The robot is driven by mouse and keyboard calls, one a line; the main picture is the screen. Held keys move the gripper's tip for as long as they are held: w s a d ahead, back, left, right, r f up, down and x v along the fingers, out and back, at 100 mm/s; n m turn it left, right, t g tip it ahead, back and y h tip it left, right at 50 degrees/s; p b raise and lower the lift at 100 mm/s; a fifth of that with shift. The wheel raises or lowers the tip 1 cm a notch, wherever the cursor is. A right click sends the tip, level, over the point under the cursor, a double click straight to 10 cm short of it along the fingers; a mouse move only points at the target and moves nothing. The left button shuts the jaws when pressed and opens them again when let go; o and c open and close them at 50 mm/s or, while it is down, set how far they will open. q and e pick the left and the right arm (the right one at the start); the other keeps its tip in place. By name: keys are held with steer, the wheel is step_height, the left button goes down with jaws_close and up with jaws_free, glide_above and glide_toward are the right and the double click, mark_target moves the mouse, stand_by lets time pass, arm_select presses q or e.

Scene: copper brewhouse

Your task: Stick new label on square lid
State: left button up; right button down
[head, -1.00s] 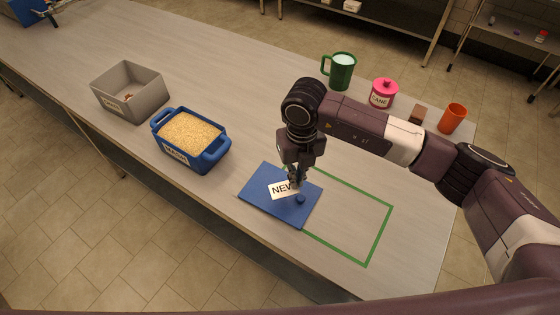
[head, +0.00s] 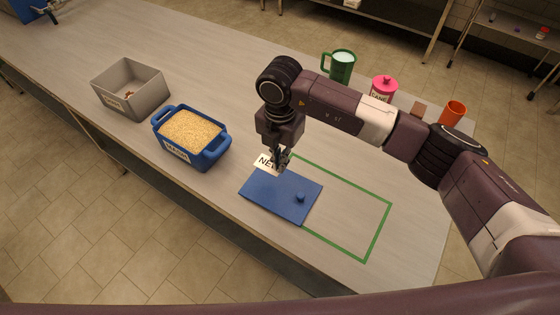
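The square blue lid (head: 275,194) lies flat on the bench, with a small round knob (head: 301,197) towards its right side. It overlaps the left part of a green outline (head: 372,233) marked on the bench. My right gripper (head: 280,164) points down at the lid's far edge and is shut on the white label (head: 265,161), which reads "NE" with the rest hidden by the fingers. The label looks raised above the bench; its exact height I cannot tell. My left gripper is not in view.
A blue tub of grain (head: 190,133) with a label on its front and a grey bin (head: 131,89) stand to the left. A green mug (head: 342,67), a pink jar (head: 384,88), a small brown block (head: 418,109) and an orange cup (head: 453,113) line the far right.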

mark_target(280, 189)
steer(key=shift+f+b, duration=3.75)
steer(key=shift+f, duration=0.9)
steer(key=shift+s+f+b, duration=0.1)
steer(key=shift+f+b, duration=0.25)
steer(key=shift+f, duration=0.15)
steer(key=c, duration=2.1)
jaws_free()
steer(key=shift+r, duration=0.1)
steer(key=shift+r, duration=0.25)
step_height(280, 189, up, 11)
steer(key=shift+r, duration=0.15)
